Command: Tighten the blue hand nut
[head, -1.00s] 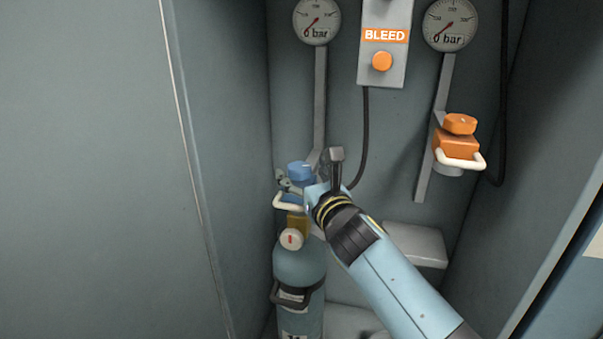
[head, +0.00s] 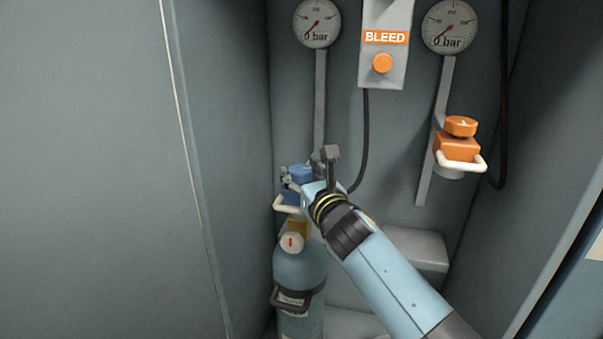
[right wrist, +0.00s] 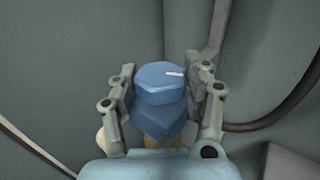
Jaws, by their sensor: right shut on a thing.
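The blue hand nut (head: 301,174) sits on top of a blue connector (head: 289,199) above the grey-blue cylinder (head: 299,267). In the right wrist view the nut (right wrist: 161,84) has a white mark pointing right. My right gripper (head: 300,180) is shut on the nut, with one finger on each side of it in the right wrist view (right wrist: 161,88). The wrist hides part of the nut and connector in the head view. My left gripper is not in view.
Two gauges (head: 317,23) (head: 449,26) read about 0 bar. A BLEED box with an orange button (head: 382,63) is between them. An orange connector (head: 457,148) with a white handle hangs at right. A grey cabinet wall (head: 90,170) fills the left.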

